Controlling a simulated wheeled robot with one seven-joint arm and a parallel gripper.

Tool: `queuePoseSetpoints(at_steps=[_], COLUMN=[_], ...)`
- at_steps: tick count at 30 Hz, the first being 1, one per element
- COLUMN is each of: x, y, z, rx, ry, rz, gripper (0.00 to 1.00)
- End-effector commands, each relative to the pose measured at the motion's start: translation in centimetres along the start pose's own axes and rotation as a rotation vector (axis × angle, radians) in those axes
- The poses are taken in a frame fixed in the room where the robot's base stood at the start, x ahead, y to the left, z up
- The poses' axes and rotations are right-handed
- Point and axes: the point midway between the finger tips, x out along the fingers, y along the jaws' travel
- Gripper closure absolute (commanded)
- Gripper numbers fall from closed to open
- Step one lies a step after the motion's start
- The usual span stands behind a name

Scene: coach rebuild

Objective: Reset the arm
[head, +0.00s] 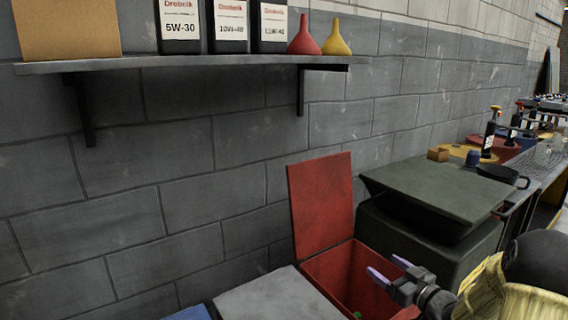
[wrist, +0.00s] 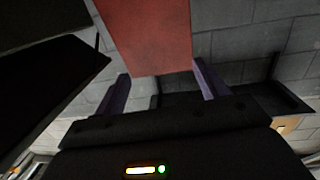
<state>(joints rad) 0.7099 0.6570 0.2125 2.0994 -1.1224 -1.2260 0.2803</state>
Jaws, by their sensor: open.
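My gripper (head: 390,270) is at the lower right in the head view, in front of and above an open red bin (head: 336,268). Its two purple fingers are spread apart with nothing between them. In the wrist view my gripper (wrist: 160,92) also shows open and empty. The bin's raised red lid (head: 321,205) leans up against the wall; in the wrist view the lid (wrist: 150,35) fills the space beyond the fingers. A bit of green shows low inside the bin, too small to tell what it is. My arm covers part of the bin's right side.
A dark green lidded bin (head: 430,195) stands right of the red one. A grey lid (head: 270,298) lies left of it. A wall shelf (head: 190,62) holds oil containers (head: 228,25), a red funnel (head: 304,38) and a yellow funnel (head: 337,40). A cluttered workbench (head: 535,165) runs along the right.

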Motion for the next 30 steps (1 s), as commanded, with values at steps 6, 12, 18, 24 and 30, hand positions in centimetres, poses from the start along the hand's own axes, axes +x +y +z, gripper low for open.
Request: queuePoseSetpoints(at_steps=[6,12,18,24,30], x=[0.7,1.1,0.6,-2.1,-6.8], y=[-0.4,-1.2,-2.8,-6.5,-11.8], z=[0.4,1.1,2.0,3.3,4.6], rx=[-0.012,-0.022,-0.020,0.022,0.114], ry=[-0.090,-0.207,-0.387,-0.642,-0.894], rz=[0.058,0.130,0.232,0.350,0.420], gripper=[0.27,0.27,0.27,0.27,0.27])
